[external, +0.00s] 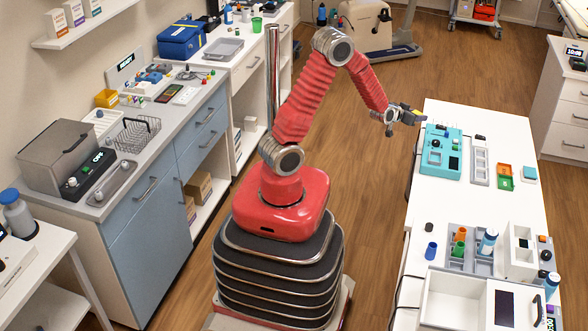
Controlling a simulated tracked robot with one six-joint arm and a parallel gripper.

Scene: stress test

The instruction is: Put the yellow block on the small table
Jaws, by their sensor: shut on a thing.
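My gripper (413,117) is at the end of the red arm, held in the air just off the left edge of the long white table at the right. It is shut on a small yellow block (422,116), of which only a little shows at the fingertips. A low white table (50,262) stands at the bottom left, cut off by the frame; it may be the small table, but I cannot tell for sure. My gripper is far from it.
The long white table (492,213) carries a teal device (441,150), trays, a tube rack and an open white box (452,299). A blue-grey counter (152,215) with an oven-like appliance (72,158) lines the left. Wooden floor (385,190) between is clear.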

